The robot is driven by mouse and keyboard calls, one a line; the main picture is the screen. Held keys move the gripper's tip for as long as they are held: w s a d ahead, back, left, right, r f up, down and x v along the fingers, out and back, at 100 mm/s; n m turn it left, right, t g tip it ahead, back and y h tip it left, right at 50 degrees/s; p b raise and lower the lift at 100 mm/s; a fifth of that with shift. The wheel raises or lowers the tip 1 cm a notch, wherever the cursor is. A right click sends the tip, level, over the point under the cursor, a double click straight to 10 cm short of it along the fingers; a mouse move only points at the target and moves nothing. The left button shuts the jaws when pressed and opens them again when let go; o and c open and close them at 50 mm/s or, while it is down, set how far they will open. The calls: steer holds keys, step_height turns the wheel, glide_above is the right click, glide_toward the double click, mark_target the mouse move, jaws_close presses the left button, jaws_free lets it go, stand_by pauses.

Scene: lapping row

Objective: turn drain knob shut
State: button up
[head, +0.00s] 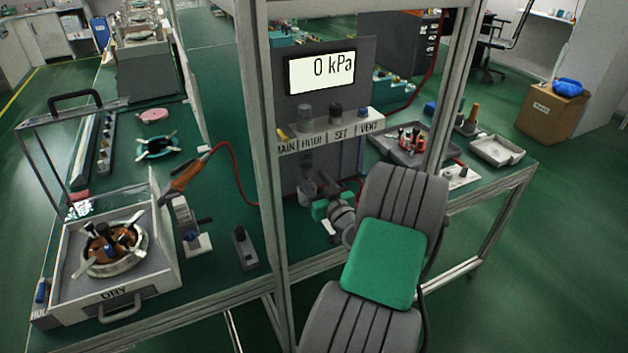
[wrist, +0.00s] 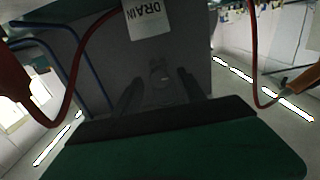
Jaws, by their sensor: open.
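My gripper is open and points at the panel. In the head view my gripper (head: 318,192) is low on the grey panel (head: 345,130), below the row of labelled controls. My own arm covers part of that area, and the drain knob cannot be picked out clearly there.
A shelf (head: 330,137) with MAIN, FILTER, SET and VENT controls sits above my gripper. A display (head: 320,72) reads 0 kPa. Frame posts (head: 262,150) stand close to the left. A red hose (head: 235,165) and an open box marked DRY (head: 165,270) are further left.

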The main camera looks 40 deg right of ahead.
steer(key=shift+c, duration=0.5)
jaws_close()
steer(key=shift+m, duration=0.3)
steer(key=m+b, duration=0.1)
steer(key=m, duration=0.2)
steer(key=shift+m, duration=0.3)
steer(key=m, duration=0.4)
steer(key=shift+d+m, duration=0.1)
steer(key=shift+m, duration=0.2)
steer(key=m, duration=0.4)
steer(key=shift+s+p, duration=0.1)
steer(key=shift+p, duration=0.25)
steer(key=m+p, duration=0.1)
steer(key=m, duration=0.4)
steer(key=shift+f, duration=0.15)
steer(key=shift+p, duration=0.3)
